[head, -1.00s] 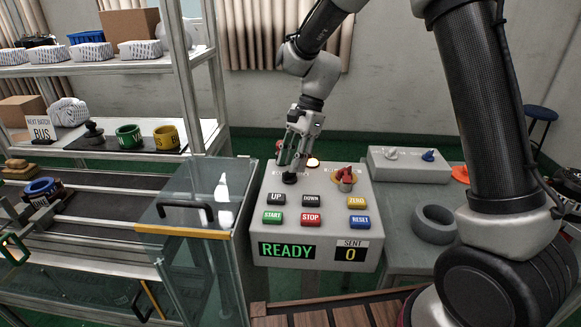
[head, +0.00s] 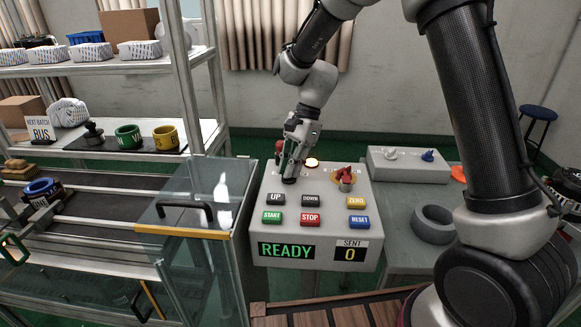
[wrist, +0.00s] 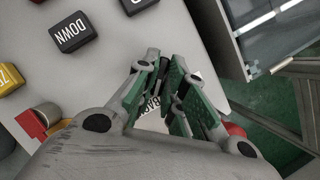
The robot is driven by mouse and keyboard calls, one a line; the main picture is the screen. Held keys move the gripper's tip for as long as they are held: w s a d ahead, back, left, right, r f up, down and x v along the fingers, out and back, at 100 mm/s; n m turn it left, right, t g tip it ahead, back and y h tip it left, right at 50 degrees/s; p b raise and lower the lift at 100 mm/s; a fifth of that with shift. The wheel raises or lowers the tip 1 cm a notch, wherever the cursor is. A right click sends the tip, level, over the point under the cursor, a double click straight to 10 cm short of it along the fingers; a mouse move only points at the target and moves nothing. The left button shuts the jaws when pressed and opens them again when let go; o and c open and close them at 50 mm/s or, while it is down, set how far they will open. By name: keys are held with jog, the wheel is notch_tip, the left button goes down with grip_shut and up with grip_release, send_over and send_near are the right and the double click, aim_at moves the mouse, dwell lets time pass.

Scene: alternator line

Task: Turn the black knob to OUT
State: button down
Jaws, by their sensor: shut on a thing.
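The grey control panel (head: 278,215) stands in the middle of the head view. My gripper (head: 290,175) is down at its far left corner, shut on the black knob. The fingers hide most of the knob in the head view. In the wrist view my green-padded fingers (wrist: 168,88) close around a dark bit of the knob (wrist: 163,70). A pale label with dark letters (wrist: 152,103) shows partly under the fingers. I cannot read the knob's setting.
Push buttons such as UP (head: 275,199) lie nearer. The display (head: 287,250) reads READY. A glass guard (head: 195,255) stands left of the panel.

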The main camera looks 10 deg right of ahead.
jog(key=shift+n, duration=0.3)
jog(key=n+g+h, duration=0.1)
jog(key=n, duration=0.2)
jog(key=shift+a+n, duration=0.1)
jog(key=shift+n, duration=0.2)
jog(key=n+h, duration=0.1)
jog(key=n, duration=0.1)
jog(key=n+g+h, duration=0.1)
jog(key=n, duration=0.1)
jog(key=shift+a+f+n, duration=0.1)
jog(key=shift+n, duration=0.2)
jog(key=n+h, duration=0.1)
jog(key=n, duration=0.3)
jog(key=shift+a+n+h, duration=0.1)
jog(key=shift+n+h, duration=0.2)
jog(key=shift+h, duration=0.1)
jog(key=n+h, duration=0.1)
jog(key=n, duration=0.3)
jog(key=shift+t, duration=0.3)
jog(key=shift+n+h, duration=0.3)
jog(key=c, duration=1.5)
grip_release()
